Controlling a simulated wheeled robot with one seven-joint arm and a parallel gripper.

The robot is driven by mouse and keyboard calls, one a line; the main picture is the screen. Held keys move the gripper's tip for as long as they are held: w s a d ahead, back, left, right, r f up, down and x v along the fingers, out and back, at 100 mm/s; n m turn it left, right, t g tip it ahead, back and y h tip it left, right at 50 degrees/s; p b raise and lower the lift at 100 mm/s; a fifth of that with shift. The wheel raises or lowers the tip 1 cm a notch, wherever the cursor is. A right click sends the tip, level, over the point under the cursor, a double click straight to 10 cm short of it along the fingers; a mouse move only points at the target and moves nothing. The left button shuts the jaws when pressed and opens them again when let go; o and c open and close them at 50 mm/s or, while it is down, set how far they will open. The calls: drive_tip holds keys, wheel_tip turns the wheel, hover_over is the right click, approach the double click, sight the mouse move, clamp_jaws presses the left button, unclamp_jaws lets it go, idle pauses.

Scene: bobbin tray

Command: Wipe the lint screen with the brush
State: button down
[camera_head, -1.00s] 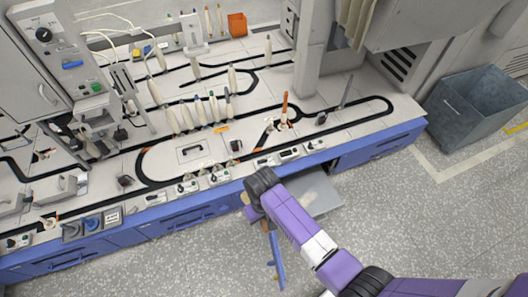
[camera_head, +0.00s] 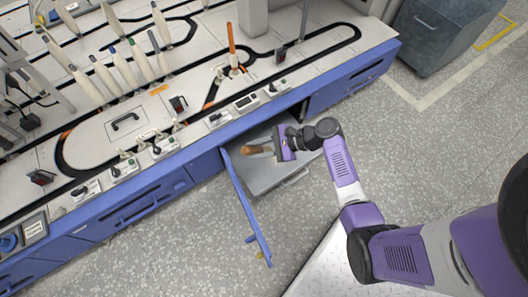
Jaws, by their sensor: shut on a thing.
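My gripper (camera_head: 276,147) is shut on the brush (camera_head: 256,150), a small brown, wood-coloured piece that sticks out to the left of the jaws. The gripper and brush are over a flat grey panel (camera_head: 262,181), which extends from an opening in the blue cabinet front and is probably the lint screen. I cannot tell whether the brush touches the panel. The far right part of the panel is hidden behind my gripper and wrist. The brush's bristles are not clear.
A narrow blue door (camera_head: 247,208) hangs open at the panel's left. The white worktop (camera_head: 195,85) above has several upright bobbins, a black track and sockets along its front edge. A grey bin (camera_head: 447,30) stands at upper right. The speckled floor in front is clear.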

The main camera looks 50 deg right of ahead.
sight(266, 151)
drive_tip(key=d+m+t+h+b, duration=0.1)
drive_tip(key=d, duration=0.1)
drive_tip(key=d+f+m+t+b, duration=0.1)
drive_tip(key=shift+s+d+f+t+h, duration=0.1)
drive_tip(key=shift+s+d+t+h, duration=0.1)
drive_tip(key=shift+d+t+h, duration=0.15)
drive_tip(key=shift+f, duration=0.1)
wheel_tip(266, 151, down, 5)
drive_tip(key=b, duration=0.5)
drive_tip(key=shift+r+b, duration=0.2)
drive_tip(key=shift+b, duration=0.15)
drive_tip(key=shift+r, duration=0.1)
